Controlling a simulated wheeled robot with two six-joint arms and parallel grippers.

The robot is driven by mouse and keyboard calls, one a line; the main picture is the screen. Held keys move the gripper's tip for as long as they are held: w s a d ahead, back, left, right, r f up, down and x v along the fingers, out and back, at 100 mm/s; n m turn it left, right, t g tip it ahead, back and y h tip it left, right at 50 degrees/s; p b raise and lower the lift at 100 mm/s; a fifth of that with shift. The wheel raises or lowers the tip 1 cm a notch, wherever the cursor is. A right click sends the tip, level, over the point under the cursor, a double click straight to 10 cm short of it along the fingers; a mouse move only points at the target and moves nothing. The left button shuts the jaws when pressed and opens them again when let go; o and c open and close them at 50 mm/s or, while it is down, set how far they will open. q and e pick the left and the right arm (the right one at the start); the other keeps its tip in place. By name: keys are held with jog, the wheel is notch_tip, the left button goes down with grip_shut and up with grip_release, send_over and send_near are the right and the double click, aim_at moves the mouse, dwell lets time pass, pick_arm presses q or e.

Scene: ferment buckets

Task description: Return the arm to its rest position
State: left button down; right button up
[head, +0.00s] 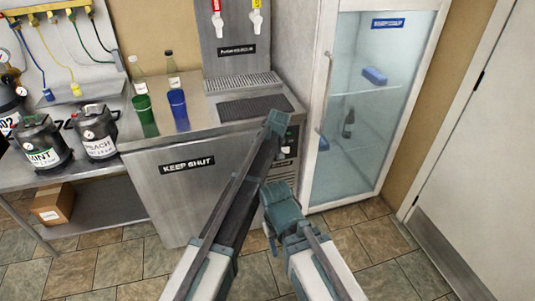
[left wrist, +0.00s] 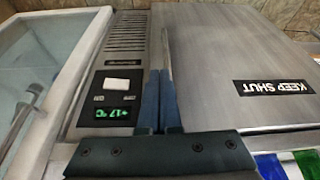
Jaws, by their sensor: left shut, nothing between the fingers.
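My left gripper (head: 277,122) is at the front right edge of the steel counter unit, in front of the control panel (head: 289,142). In the left wrist view its two dark fingers (left wrist: 160,100) are together with nothing between them. Beyond them are the panel with a green 17 °C readout (left wrist: 112,113) and the steel door marked KEEP SHUT (left wrist: 235,60), upside down. My right arm's end (head: 281,205) is lower, in front of the unit. Its fingers cannot be made out.
A green cup (head: 145,115) and a blue cup (head: 178,110) stand on the counter near two bottles. Labelled kegs (head: 97,140) sit on the left bench. A glass-door fridge (head: 360,100) stands on the right. The floor before it (head: 350,235) is clear.

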pick_arm(q)
jog(key=s+a+m+g, duration=0.1)
jog(key=s+a, duration=0.6)
jog(key=s, duration=0.4)
jog(key=s+a+f+m+g+h, duration=0.1)
jog(key=s+a+m, duration=0.1)
jog(key=s+a, duration=0.65)
jog(key=s+a+m+g, duration=0.1)
jog(key=s+a, duration=0.4)
jog(key=s, duration=0.7)
jog(key=s+d+r+m+p, duration=0.2)
jog(key=s+d+r+p, duration=0.1)
jog(key=d, duration=0.2)
jog(key=s+d+r+m+g+p, duration=0.1)
jog(key=s+d+r+p, duration=0.3)
jog(key=d, duration=0.1)
jog(key=shift+d+m+y, duration=0.4)
